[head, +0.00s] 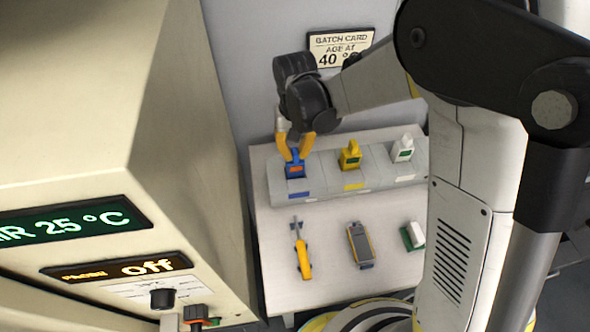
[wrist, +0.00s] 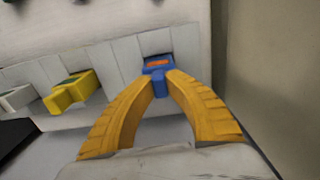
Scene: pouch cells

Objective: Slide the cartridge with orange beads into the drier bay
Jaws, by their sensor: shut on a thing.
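The blue cartridge (head: 295,171) with an orange window stands at the left end of a grey rack (head: 322,177), above a blue label. In the wrist view the blue cartridge (wrist: 158,65) sits at a dark slot; how deep it is in cannot be told. My gripper (head: 294,158) is shut on its handle, and both yellow fingers of my gripper (wrist: 160,84) meet there in the wrist view. A yellow cartridge (head: 350,158) and a white cartridge (head: 404,148), both with green windows, stand to the right in the rack. No bay is marked as the drier.
A large beige cabinet (head: 170,130) with displays stands close on the left. A batch card (head: 340,47) hangs behind.

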